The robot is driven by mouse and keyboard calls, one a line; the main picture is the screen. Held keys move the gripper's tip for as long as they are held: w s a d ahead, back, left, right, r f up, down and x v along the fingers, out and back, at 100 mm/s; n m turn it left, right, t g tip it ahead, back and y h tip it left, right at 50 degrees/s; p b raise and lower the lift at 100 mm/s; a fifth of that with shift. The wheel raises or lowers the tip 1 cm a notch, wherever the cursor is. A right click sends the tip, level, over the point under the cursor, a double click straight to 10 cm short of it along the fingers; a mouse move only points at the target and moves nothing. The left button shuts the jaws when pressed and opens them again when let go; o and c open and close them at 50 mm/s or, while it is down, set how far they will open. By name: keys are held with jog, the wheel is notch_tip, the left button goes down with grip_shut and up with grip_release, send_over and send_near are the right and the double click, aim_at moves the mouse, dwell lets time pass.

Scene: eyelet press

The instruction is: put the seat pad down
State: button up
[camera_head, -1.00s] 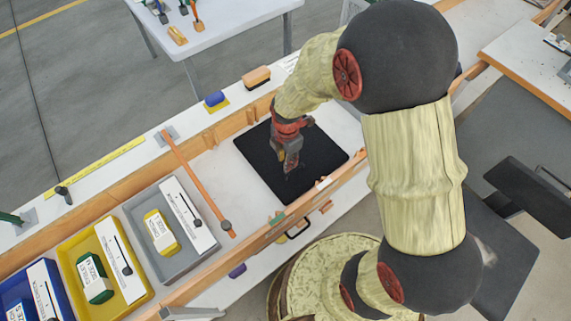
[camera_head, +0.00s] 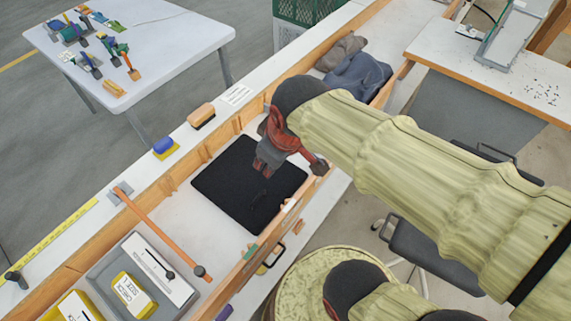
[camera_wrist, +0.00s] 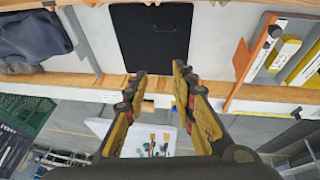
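The seat pad, a black square (camera_head: 240,200), lies flat on the white floor of a long wood-edged trough in the head view. It also shows at the top of the wrist view (camera_wrist: 152,45). My gripper (camera_head: 263,168) appears over the pad's upper right part in the head view. In the wrist view my gripper (camera_wrist: 158,78) has its two fingers spread with nothing between them. The pad lies beyond the fingertips, apart from them. Small marks show on the pad's surface.
An orange bar (camera_head: 165,232) crosses the trough left of the pad. Dark cloth (camera_head: 358,78) lies at the trough's far end. A yellow-blue block (camera_head: 165,148) and a brush (camera_head: 201,116) sit on the back ledge.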

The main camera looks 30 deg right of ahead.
jog(key=s+r+m+t, duration=0.1)
jog(key=s+r+m, duration=0.2)
jog(key=s+m, duration=0.1)
jog(key=shift+s+d+r+m, duration=0.15)
jog(key=shift+s+d+m, duration=0.25)
jog(key=shift+s, duration=0.2)
